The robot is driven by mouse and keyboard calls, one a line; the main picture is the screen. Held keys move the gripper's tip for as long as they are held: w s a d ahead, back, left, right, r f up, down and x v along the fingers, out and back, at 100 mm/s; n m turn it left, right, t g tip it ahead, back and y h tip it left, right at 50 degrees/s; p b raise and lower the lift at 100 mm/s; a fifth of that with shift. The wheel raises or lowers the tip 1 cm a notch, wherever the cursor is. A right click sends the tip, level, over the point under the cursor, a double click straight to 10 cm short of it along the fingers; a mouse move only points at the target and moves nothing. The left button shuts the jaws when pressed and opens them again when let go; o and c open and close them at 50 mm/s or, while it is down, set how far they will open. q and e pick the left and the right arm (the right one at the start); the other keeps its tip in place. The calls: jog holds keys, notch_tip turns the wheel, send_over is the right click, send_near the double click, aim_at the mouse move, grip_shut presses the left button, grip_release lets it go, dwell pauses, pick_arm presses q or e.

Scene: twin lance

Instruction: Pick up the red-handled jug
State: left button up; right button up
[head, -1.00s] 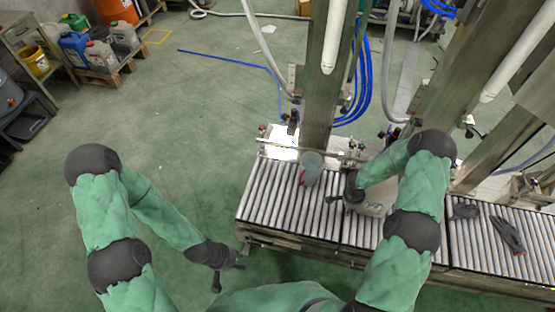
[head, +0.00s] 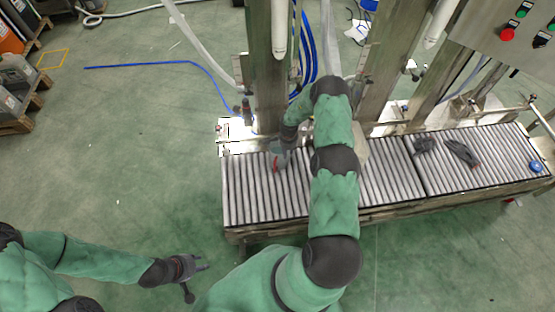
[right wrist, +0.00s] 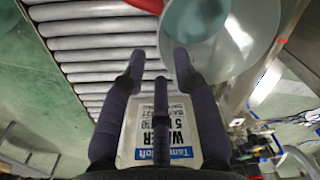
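The red-handled jug (head: 281,162) stands on the roller conveyor, partly covered by my right gripper (head: 286,147) in the head view. In the right wrist view the pale jug (right wrist: 235,55) fills the top right, with a teal inside and a bit of red handle (right wrist: 146,4) at the top edge. My right gripper (right wrist: 158,65) is open, its fingers spread and nothing held between them. One fingertip overlaps the jug's wall; I cannot tell whether they touch. My left gripper (head: 195,275) is open and empty, low over the floor left of the conveyor.
A labelled water canister (right wrist: 165,142) lies beyond the fingers in the wrist view; my arm partly hides it (head: 361,147) in the head view. The conveyor (head: 245,195) has steel columns (head: 268,70) behind it. Dark gloves (head: 461,152) lie farther right.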

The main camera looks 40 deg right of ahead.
aim_at(278, 158)
jog(key=shift+w+d+f+b, duration=0.15)
jog(key=shift+f+b, duration=0.3)
jog(key=shift+f, duration=0.5)
jog(key=shift+w+d+f+b, duration=0.15)
jog(key=shift+f+b, duration=0.35)
jog(key=shift+f, duration=0.45)
jog(key=shift+w+f+b, duration=0.15)
jog(key=shift+f+b, duration=0.3)
jog(key=shift+f, duration=0.5)
